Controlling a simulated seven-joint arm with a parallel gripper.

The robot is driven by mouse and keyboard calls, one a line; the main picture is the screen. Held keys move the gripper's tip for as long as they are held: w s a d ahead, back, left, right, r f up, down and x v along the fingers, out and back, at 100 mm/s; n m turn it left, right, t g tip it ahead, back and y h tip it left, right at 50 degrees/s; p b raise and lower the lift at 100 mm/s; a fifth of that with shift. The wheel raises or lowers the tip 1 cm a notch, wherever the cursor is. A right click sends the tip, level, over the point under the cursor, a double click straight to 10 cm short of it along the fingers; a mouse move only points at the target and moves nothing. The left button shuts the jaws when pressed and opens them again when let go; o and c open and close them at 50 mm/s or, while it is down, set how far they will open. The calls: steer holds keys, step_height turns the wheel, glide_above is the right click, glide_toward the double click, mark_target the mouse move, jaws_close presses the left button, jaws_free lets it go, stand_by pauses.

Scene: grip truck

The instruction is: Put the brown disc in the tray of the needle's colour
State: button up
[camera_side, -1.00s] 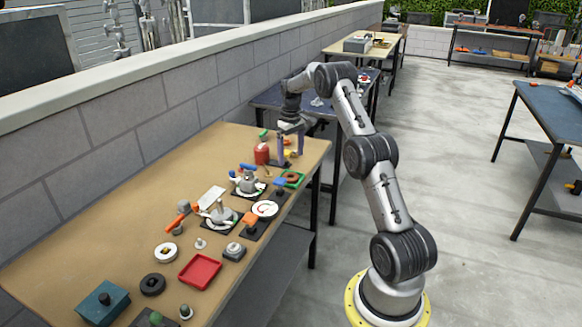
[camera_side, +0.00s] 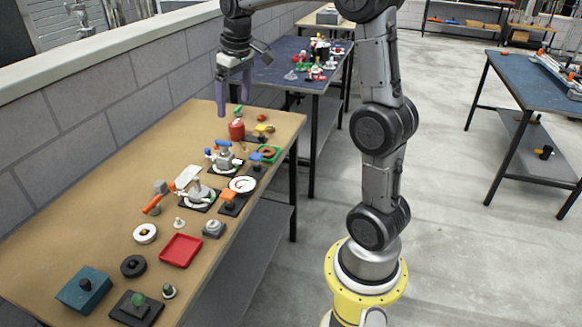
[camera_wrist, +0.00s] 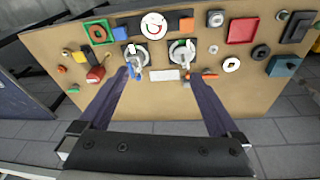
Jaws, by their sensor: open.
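The brown disc (camera_side: 266,152) sits in the green tray (camera_side: 275,158) near the far right edge of the table; both also show at the upper left of the wrist view, disc (camera_wrist: 98,32) and tray (camera_wrist: 88,24). The white dial (camera_side: 242,185) carries a needle that looks red, also in the wrist view (camera_wrist: 154,25). The red tray (camera_side: 180,250) is empty, nearer the front; it also shows in the wrist view (camera_wrist: 243,30). My gripper (camera_side: 233,105) is open and empty, raised above the far part of the table, away from the disc.
A red canister (camera_side: 237,130) stands near my gripper. Two grey devices with handles (camera_side: 199,190) stand mid-table. A teal box (camera_side: 83,288), a black ring (camera_side: 133,266) and a white ring (camera_side: 145,233) lie toward the front. The left of the table is clear.

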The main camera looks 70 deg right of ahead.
steer(key=s+a+r+n+t, duration=0.1)
steer(key=s+a+r, duration=0.1)
steer(key=s+a, duration=0.75)
steer(key=s+a+f+n+t+y, duration=0.1)
steer(key=s+a+f+t, duration=0.1)
steer(key=s+a+f, duration=0.3)
steer(key=s+a, duration=0.4)
steer(key=s, duration=0.2)
steer(key=shift+n, duration=0.3)
steer(key=shift+f, duration=0.1)
